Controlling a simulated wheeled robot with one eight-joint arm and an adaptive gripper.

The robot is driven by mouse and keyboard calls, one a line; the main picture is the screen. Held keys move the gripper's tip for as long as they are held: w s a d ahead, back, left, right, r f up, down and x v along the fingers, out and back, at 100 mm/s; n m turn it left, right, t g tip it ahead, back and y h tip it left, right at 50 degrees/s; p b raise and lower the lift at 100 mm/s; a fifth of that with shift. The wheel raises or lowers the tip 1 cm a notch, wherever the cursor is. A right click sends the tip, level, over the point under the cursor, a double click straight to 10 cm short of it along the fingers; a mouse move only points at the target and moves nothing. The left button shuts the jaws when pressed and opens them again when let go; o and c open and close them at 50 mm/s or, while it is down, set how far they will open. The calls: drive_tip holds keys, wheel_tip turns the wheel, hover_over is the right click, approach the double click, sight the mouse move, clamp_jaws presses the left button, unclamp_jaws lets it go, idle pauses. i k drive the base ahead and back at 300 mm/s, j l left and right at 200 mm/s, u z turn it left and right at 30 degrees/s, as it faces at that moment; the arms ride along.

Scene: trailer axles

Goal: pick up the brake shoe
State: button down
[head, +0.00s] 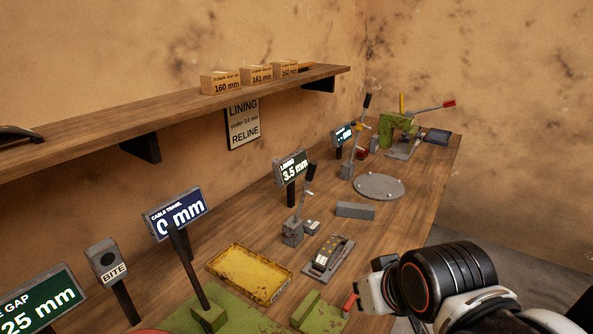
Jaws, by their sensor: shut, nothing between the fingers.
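A curved, shoe-like part with a pale dotted face (328,257) sits on a small grey plate on the bench, near the middle of the head view. It looks like the brake shoe, though it is small in the picture. A dark curved piece (18,133) lies on the shelf at the left edge, cut off by the frame; I cannot tell whether it is also a shoe. My gripper (358,300) is shut and empty at the lower right, in front of the plate and apart from the dotted part. Its fingers are partly hidden by its own body.
A yellow tray (250,274) lies left of the plate. A grey block (355,210) and a round grey plate (378,186) lie behind it. Display posts, including the 3.5 mm lining sign (293,168), stand along the wall side. A green press (398,130) stands at the far end.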

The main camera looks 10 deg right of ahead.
sight(324, 254)
drive_tip(key=i+l, duration=0.3)
drive_tip(key=l, duration=0.15)
drive_tip(key=i+l+z, duration=0.1)
drive_tip(key=i+l, duration=0.15)
drive_tip(key=l, duration=0.25)
drive_tip(key=i+l, duration=0.3)
drive_tip(key=l, duration=0.15)
drive_tip(key=j+z, duration=0.25)
drive_tip(key=l, duration=0.35)
drive_tip(key=j+u, duration=0.2)
drive_tip(key=l, duration=0.1)
